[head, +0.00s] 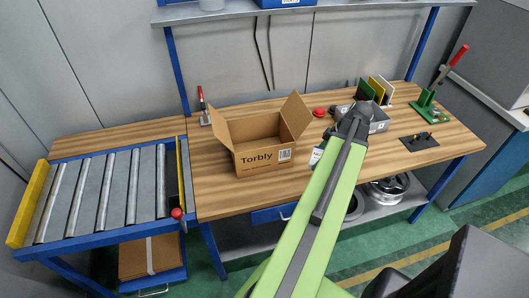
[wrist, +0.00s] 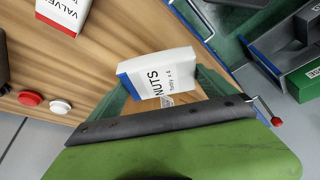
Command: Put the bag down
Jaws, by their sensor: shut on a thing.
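A small white bag (wrist: 158,74) with a blue end and the word NUTS shows in the wrist view. It sits between the two green fingers of my gripper (wrist: 162,84), which is shut on it. The bag is tilted in the picture, with wood-grained table top behind it. Whether it touches the table I cannot tell. In the head view a small part of the white bag (head: 317,156) shows at the left side of my green arm, over the workbench (head: 220,193). My fingers are hidden behind the arm there.
An open cardboard box (head: 262,158) marked Torbly stands left of my arm. A roller conveyor (head: 105,195) is at the far left. A red button (head: 319,112), upright plates (head: 375,90) and a green lever tool (head: 427,98) stand farther back and right. The bench's front left is bare.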

